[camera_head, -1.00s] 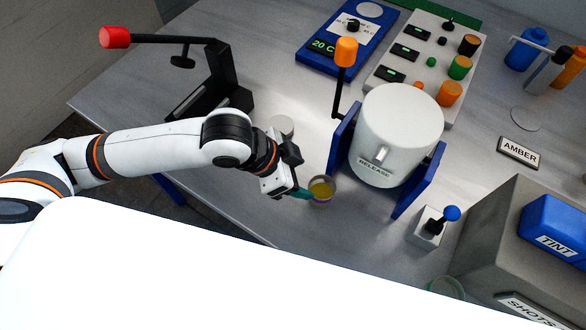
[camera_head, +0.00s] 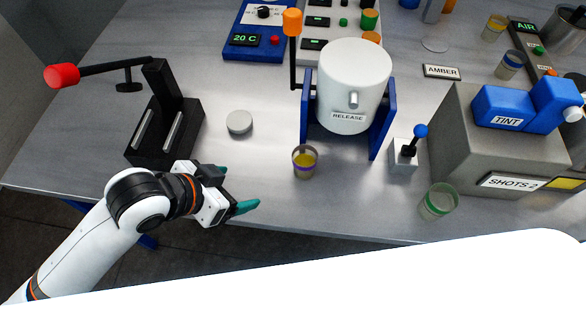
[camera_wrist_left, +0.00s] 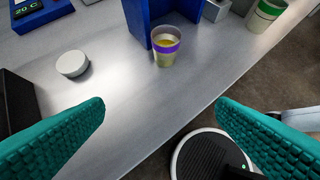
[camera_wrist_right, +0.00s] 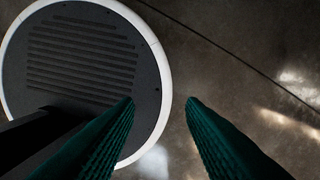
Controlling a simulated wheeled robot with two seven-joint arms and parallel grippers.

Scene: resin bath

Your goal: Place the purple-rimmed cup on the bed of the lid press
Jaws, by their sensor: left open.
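The purple-rimmed cup (camera_head: 305,163) stands upright on the bench, in front of the white vessel, with yellow liquid inside. It also shows in the left wrist view (camera_wrist_left: 166,47), ahead of the fingers. The lid press (camera_head: 165,115) is the black device with a red-knobbed lever, at the left of the bench. Its lever is raised and no cup is on its bed (camera_head: 150,140). My left gripper (camera_head: 238,190) is open and empty near the bench's front edge, left of the cup and apart from it. My right gripper (camera_wrist_right: 160,102) is open and empty above the floor.
A grey disc (camera_head: 239,122) lies between press and cup. The white vessel (camera_head: 354,85) in its blue stand is behind the cup. A small blue-knobbed lever box (camera_head: 404,154), a green-rimmed cup (camera_head: 438,202) and the grey SHOTS 2 block (camera_head: 480,145) are at right.

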